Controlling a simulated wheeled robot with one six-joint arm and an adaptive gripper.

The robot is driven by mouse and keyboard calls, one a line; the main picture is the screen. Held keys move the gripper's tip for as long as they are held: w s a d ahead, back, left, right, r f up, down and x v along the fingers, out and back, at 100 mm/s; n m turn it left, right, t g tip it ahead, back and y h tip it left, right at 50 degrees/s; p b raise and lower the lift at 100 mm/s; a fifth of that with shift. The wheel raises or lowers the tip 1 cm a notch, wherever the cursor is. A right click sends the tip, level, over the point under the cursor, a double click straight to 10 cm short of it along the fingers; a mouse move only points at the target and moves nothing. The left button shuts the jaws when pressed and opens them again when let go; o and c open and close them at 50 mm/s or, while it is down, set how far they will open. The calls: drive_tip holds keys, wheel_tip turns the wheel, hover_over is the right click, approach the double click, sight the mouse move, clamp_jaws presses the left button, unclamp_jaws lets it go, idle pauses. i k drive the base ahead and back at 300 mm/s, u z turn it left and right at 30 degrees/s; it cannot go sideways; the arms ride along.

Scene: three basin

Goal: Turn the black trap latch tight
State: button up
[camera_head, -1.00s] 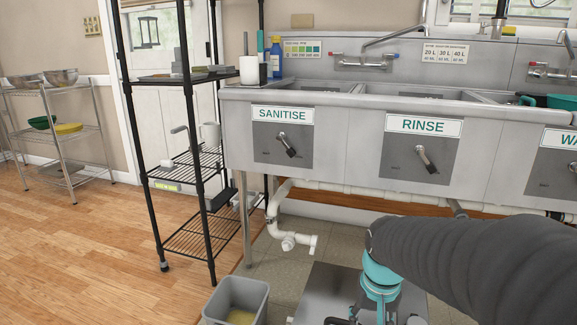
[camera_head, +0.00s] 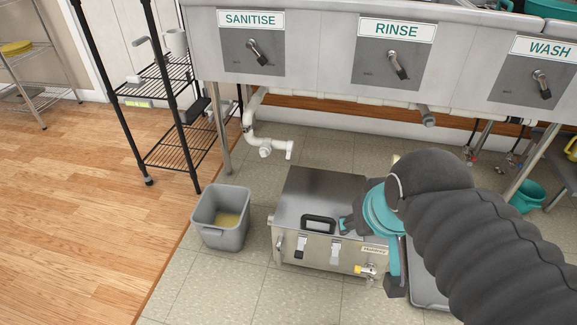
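The trap is a stainless steel box (camera_head: 329,190) with a flat lid, on the tiled floor below the sinks. A black loop-shaped part (camera_head: 319,223) lies at the lid's front edge; I cannot tell whether it is the latch or a handle. I cannot tell how tight any latch is. My gripper (camera_head: 345,226) is at the end of my teal and dark grey arm, over the box's front right, just right of the black part. Its fingers are small and partly hidden, so their opening is unclear.
White pipes (camera_head: 266,143) and the sink basins (camera_head: 321,45) are above and behind. A black wire rack (camera_head: 172,100) stands left. The wooden floor (camera_head: 80,200) is clear.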

sight(298, 254)
drive_tip(key=u, duration=2.2)
drive_tip(key=k, duration=1.1)
drive_tip(key=z, duration=1.95)
drive_tip(key=i, duration=0.5)
drive_tip(key=z, duration=0.1)
